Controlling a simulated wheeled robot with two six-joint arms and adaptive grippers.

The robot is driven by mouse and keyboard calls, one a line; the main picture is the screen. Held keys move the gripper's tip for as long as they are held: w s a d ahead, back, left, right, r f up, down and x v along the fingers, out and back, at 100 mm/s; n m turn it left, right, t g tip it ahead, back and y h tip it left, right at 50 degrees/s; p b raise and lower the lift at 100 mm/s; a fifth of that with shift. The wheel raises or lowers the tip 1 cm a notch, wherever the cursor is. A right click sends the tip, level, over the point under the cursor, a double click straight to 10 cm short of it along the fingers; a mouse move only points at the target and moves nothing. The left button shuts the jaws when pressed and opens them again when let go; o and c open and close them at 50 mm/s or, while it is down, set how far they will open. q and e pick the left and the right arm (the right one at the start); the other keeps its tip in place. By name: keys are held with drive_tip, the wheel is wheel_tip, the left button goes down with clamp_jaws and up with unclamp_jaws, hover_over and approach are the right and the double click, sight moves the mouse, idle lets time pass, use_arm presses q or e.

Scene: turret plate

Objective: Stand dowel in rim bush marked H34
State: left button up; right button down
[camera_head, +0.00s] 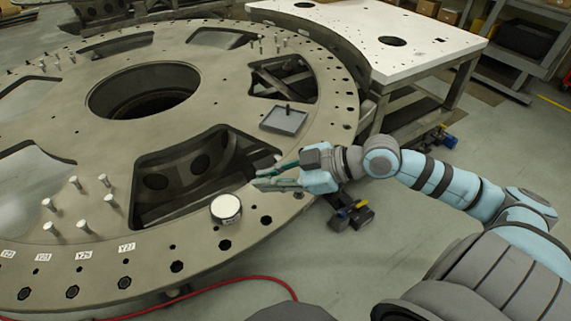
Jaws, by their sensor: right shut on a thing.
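My right gripper (266,178) reaches in from the right, low over the rim of the big turret plate (190,255). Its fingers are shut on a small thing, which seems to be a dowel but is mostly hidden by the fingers. A dark peg (287,108) stands up at a grey square tray (284,121) on the plate. Holes with dark bushes, such as this one (225,244), run along the rim. Small white labels (127,247) sit at the near left; I cannot read H34 on any. My left gripper is not in view.
A white-topped round can (226,207) stands just left of my right gripper. Several pale pins (75,182) stand at the left. Large cutouts and a central hole (143,90) open the plate. A white table (390,35) adjoins it; a red cable (230,280) runs along the near floor.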

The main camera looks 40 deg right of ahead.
drive_tip(key=w+d+f+m+t+h+b, duration=0.1)
drive_tip(key=w+d+f+m+b, duration=0.1)
drive_tip(key=d+f, duration=0.3)
drive_tip(key=w+d+f+m+t+h+b, duration=0.1)
drive_tip(key=w+d+f+m+h+b, duration=0.1)
drive_tip(key=f, duration=0.5)
drive_tip(key=w+d+f+m+t+h+b, duration=0.1)
drive_tip(key=w+d+f+m+h+b, duration=0.1)
drive_tip(key=d+f, duration=0.5)
drive_tip(key=shift+w+d+f+m+t+b, duration=0.1)
drive_tip(key=shift+w+d+m+t+b, duration=0.15)
drive_tip(key=shift+w+m, duration=0.35)
drive_tip(key=shift+w+d+m+t+b, duration=0.15)
drive_tip(key=shift+w+m+b, duration=0.2)
drive_tip(key=shift+m, duration=0.35)
drive_tip(key=shift+f+b, duration=1.15)
drive_tip(key=shift+f, duration=0.05)
drive_tip(key=c, duration=1.6)
unclamp_jaws()
drive_tip(key=shift+o, duration=0.2)
drive_tip(key=shift+a, duration=0.1)
